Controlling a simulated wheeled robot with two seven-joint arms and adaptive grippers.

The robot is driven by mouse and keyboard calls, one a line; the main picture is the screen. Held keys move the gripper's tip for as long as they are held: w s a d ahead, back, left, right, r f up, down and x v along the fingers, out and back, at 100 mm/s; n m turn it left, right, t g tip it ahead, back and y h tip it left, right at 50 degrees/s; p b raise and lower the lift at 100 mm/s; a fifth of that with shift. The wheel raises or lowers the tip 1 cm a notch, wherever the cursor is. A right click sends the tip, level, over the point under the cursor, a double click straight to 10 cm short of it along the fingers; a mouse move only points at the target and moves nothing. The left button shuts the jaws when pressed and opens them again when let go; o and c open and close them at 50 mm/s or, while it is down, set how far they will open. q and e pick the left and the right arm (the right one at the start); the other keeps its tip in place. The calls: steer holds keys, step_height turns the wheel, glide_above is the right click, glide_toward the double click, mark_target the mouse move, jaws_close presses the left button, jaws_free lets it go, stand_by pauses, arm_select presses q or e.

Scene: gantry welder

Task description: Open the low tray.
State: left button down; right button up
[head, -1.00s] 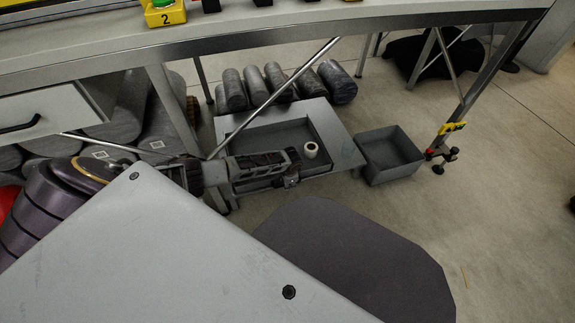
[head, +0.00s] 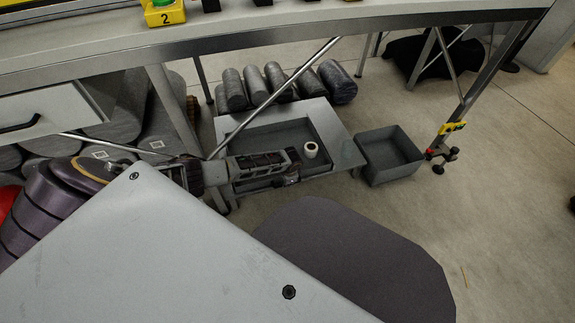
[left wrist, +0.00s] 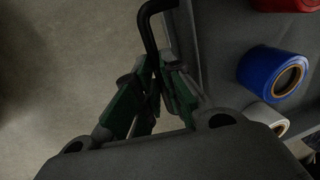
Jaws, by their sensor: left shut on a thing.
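The low tray (head: 345,152) is a grey, shallow, open-topped tray under the bench, with a white roll (head: 311,149) inside near its right side. My left gripper (head: 292,178) is at the tray's near edge in the head view, and my arm covers part of that edge. In the left wrist view, the green-sided fingers of my left gripper (left wrist: 153,88) are closed on a black bar handle (left wrist: 148,28). The grey tray surface (left wrist: 222,50) lies right of it, with a blue roll (left wrist: 268,72), a red roll (left wrist: 290,3) and a pale roll (left wrist: 262,116). My right gripper is out of view.
A grey open bin (head: 388,155) stands on the floor right of the tray. Dark cylinders (head: 283,84) lie behind it. A diagonal brace (head: 272,98) and a bench leg (head: 172,105) stand near my arm. A drawer (head: 45,115) is at left.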

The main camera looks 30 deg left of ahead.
arm_select(q)
steer(key=shift+s+d, duration=0.1)
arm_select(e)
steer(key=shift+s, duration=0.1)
arm_select(q)
steer(key=s+d+p, duration=1.3)
steer(key=s+d, duration=0.2)
steer(key=d, duration=0.3)
steer(key=shift+s, duration=0.3)
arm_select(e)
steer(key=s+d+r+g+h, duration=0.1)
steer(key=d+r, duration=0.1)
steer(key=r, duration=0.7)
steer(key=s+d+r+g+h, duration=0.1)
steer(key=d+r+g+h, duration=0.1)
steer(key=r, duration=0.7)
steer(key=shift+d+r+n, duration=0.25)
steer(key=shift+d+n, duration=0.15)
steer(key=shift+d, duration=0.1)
arm_select(q)
steer(key=c, duration=1.5)
jaws_free()
